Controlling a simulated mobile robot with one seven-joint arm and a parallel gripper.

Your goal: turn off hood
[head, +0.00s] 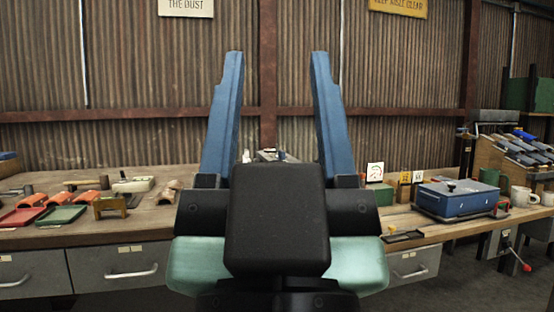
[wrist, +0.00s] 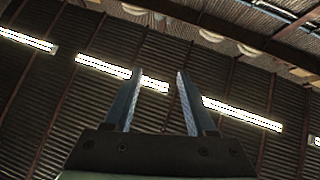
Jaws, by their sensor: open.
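I see nothing that I can clearly tell as the hood. A lever with a red knob (head: 525,266) sticks out below the bench at the far right of the head view; I cannot tell what it works. My gripper (head: 277,58) is raised in the middle of the head view, its two blue fingers wide apart and pointing up, with nothing between them. In the wrist view my gripper (wrist: 160,74) is open and empty against the roof. The gripper and arm hide the middle of the bench.
A wooden workbench (head: 150,222) with drawers runs along the corrugated wall. It holds red trays (head: 22,216), a green tray (head: 60,216), a blue box (head: 455,199) and mugs (head: 523,196). Strip lights (wrist: 240,113) cross the roof. Open floor shows at the lower right.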

